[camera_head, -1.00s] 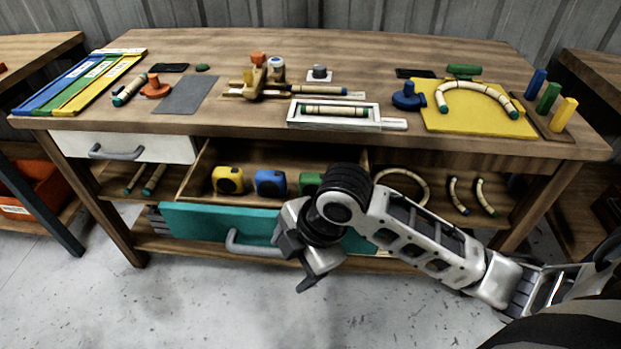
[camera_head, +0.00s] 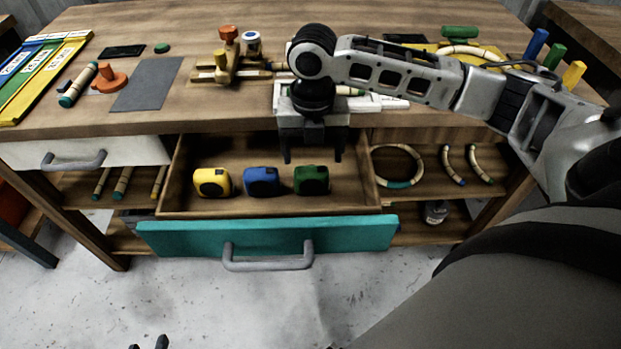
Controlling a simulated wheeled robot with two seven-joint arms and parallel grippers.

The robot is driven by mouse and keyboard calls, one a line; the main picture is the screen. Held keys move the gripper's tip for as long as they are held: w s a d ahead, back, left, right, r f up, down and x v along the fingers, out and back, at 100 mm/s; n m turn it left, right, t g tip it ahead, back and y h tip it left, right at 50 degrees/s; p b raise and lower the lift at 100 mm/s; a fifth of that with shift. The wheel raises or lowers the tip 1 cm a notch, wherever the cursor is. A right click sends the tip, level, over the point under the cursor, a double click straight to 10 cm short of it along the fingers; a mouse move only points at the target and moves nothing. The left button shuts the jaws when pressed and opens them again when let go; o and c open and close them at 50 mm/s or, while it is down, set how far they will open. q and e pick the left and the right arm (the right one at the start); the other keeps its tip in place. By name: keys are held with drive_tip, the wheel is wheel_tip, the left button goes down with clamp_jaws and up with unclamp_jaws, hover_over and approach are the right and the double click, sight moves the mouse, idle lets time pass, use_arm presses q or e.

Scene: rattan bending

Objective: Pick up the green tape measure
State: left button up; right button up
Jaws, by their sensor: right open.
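The green tape measure (camera_head: 312,181) stands in the open teal-fronted drawer (camera_head: 190,235), rightmost in a row of three. My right gripper (camera_head: 313,157) is open and empty, its fingers pointing down. In the picture it is just above the green tape measure, with a finger towards either side, apart from it as far as I can tell. Beside the green one are a blue tape measure (camera_head: 262,182) and a yellow tape measure (camera_head: 213,183). Two small dark tips at the bottom edge may be my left gripper (camera_head: 148,344); its state is unclear.
The tabletop (camera_head: 210,122) overhangs the back of the drawer, with a white tray (camera_head: 365,103) partly behind my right arm. A rattan ring (camera_head: 398,166) and curved pieces lie on the shelf to the right. The drawer's right side is free.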

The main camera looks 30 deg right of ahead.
sight(311, 169)
wheel_tip(311, 169, down, 8)
drive_tip(key=shift+w+r+b, duration=0.15)
drive_tip(key=shift+b, duration=0.15)
drive_tip(key=c, duration=0.9)
